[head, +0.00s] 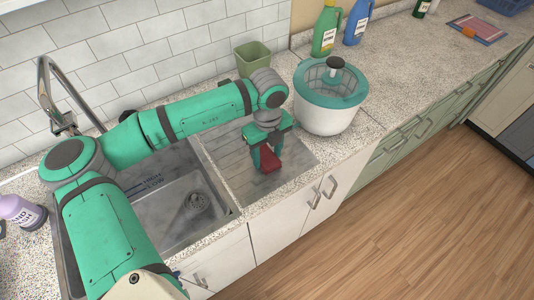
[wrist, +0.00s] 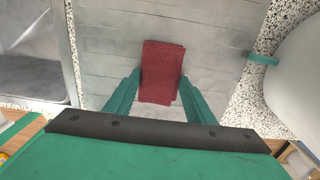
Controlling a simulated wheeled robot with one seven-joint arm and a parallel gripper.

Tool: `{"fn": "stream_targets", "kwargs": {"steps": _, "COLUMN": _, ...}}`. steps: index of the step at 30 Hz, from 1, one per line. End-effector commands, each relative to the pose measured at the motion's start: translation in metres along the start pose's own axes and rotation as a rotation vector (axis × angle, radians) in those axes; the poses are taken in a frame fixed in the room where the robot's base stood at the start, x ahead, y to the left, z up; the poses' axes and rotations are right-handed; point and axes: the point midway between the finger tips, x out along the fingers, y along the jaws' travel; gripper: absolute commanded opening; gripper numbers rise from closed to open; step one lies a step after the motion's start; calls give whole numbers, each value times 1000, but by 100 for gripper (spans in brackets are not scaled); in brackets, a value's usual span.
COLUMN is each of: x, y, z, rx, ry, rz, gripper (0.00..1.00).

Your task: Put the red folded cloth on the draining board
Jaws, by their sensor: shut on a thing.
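The red folded cloth (wrist: 162,72) is a small flat rectangle between the two green fingers of my gripper (wrist: 158,95) in the wrist view. In the head view the cloth (head: 269,161) shows below my gripper (head: 267,158), which is shut on it. The draining board (head: 236,172) is a ribbed grey metal surface right of the sink basin, and the cloth is over it. I cannot tell whether the cloth touches the board. The board (wrist: 105,60) also fills the middle of the wrist view behind the cloth.
The sink basin (head: 165,215) is left of the board, with a tap (head: 62,122) behind. A white and teal salad spinner (head: 328,105) stands close on the right. A green pot (head: 252,58) and bottles stand along the back. The board around the cloth is clear.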

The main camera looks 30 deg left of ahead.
Motion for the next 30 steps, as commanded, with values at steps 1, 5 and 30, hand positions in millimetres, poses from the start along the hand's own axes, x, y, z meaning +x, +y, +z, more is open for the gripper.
{"fn": "stream_targets", "kwargs": {"steps": 1, "x": 1, "y": 0, "z": 0, "rx": 0, "ry": 1, "rz": 0, "gripper": 28}}
{"fn": "stream_targets", "kwargs": {"steps": 5, "x": 4, "y": 0, "z": 0, "rx": 0, "ry": 1, "rz": 0, "gripper": 52}}
{"fn": "stream_targets", "kwargs": {"steps": 30, "x": -65, "y": -1, "z": 0, "rx": 0, "ry": -2, "rz": -3, "gripper": 68}}
